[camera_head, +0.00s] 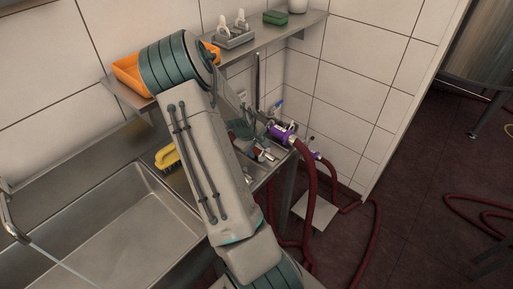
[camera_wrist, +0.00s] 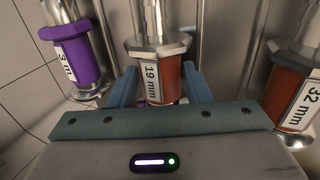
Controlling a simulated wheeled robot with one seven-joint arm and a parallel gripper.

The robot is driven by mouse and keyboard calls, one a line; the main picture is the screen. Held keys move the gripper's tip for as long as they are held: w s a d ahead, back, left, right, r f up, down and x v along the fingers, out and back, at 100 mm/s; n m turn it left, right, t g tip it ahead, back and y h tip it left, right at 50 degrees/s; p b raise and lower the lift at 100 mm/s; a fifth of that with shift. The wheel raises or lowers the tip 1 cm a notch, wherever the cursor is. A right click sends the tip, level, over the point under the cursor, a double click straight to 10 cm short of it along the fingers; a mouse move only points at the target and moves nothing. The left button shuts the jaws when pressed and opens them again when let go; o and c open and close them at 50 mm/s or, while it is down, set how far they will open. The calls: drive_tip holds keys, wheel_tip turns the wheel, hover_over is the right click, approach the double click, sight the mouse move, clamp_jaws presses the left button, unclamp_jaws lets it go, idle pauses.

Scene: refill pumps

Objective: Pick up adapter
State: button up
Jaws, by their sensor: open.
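In the wrist view, an orange-brown adapter with a silver top and a "19 mm" label (camera_wrist: 150,75) is between the two blue-grey fingers of my gripper (camera_wrist: 162,88). The fingers are open on either side of it; whether they touch it I cannot tell. A purple adapter (camera_wrist: 80,58) with a partly cut-off label is to the left. An orange-brown adapter labelled "32 mm" (camera_wrist: 290,95) is to the right. In the head view my arm hides much of this area, and the adapters there are too small to tell apart.
A steel sink (camera_head: 110,225) lies left of my arm, with a yellow brush (camera_head: 167,157) by its rim. A shelf (camera_head: 262,47) above holds an orange bin (camera_head: 130,75). Dark red hoses (camera_head: 309,190) with purple fittings (camera_head: 283,136) hang at the right. Tiled wall stands behind.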

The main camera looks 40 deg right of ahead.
drive_tip(key=c, duration=0.8)
drive_tip(key=shift+r, duration=0.1)
